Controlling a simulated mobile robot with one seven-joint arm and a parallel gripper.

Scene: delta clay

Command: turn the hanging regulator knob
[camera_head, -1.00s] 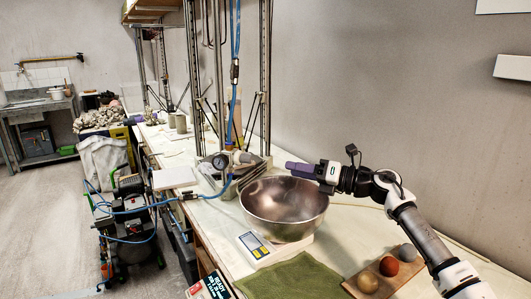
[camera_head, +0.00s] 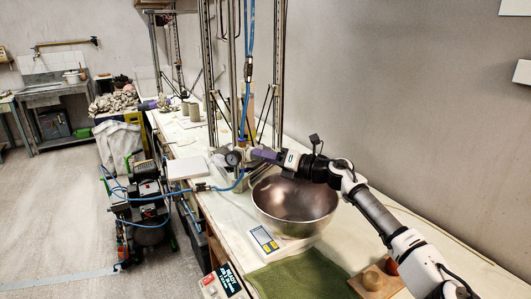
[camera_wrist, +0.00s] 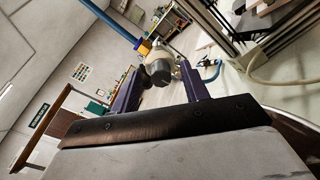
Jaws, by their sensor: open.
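The regulator (camera_head: 244,153) hangs on a blue hose over the bench, with a round dial gauge (camera_head: 232,158) on its left side. My gripper (camera_head: 256,154) has purple fingers and is at the regulator's right side. In the wrist view, the regulator (camera_wrist: 161,50) appears between the tips of my open gripper (camera_wrist: 162,68), with its rounded end facing the camera. I cannot tell whether the fingers touch it. The regulator's far side is hidden in the wrist view.
A large steel bowl (camera_head: 296,205) stands below my arm. Metal uprights (camera_head: 208,75) rise close to the regulator. The blue hose runs left toward a compressor (camera_head: 147,215).

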